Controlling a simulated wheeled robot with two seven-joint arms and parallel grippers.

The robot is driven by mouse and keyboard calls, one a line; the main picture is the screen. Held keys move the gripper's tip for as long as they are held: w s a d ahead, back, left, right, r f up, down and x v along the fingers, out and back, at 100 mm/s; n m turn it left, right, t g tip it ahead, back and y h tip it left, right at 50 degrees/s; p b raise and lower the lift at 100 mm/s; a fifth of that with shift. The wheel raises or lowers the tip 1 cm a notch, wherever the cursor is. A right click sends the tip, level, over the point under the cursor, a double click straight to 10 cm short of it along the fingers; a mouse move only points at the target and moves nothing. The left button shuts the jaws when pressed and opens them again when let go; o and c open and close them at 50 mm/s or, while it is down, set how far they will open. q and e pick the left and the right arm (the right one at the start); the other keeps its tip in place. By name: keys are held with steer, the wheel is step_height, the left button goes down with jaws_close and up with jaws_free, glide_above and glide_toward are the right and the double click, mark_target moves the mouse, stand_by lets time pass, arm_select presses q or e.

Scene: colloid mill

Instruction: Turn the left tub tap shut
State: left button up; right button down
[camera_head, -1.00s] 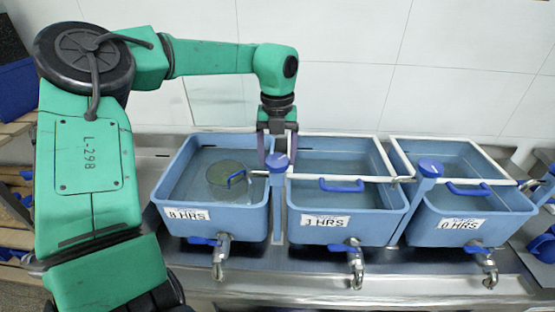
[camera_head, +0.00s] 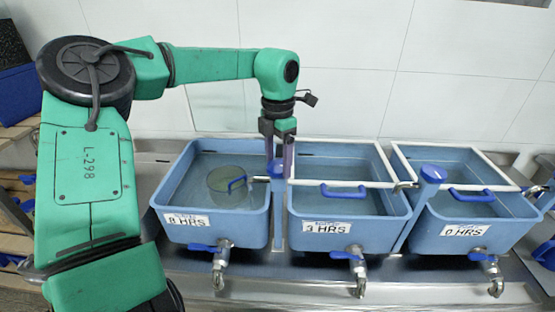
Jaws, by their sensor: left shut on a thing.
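The left tub tap (camera_head: 276,171) has a blue knob on a post between the left and middle tubs. Its pipe reaches left over the left tub. My left gripper (camera_head: 279,165) points down from above, its two purple fingers shut on the blue tap knob. The fingers partly hide the knob. My right gripper is not in view.
Drain valves with blue levers (camera_head: 205,247) stick out at the front. A white tiled wall (camera_head: 345,70) rises behind.

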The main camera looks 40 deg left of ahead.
arm_select(q)
steer(key=m, duration=0.4)
steer(key=shift+f+m, duration=0.1)
steer(key=shift+m, duration=0.2)
steer(key=m, duration=0.3)
steer(key=shift+m+p, duration=0.35)
steer(key=shift+m, duration=0.05)
steer(key=m, duration=0.4)
steer(key=shift+f, duration=0.1)
steer(key=shift+s+f+m+p, duration=0.1)
steer(key=shift+m+p, duration=0.25)
steer(key=shift+m, duration=1.75)
steer(key=o, duration=1.3)
steer(key=shift+d, duration=0.1)
steer(key=shift+r, duration=0.2)
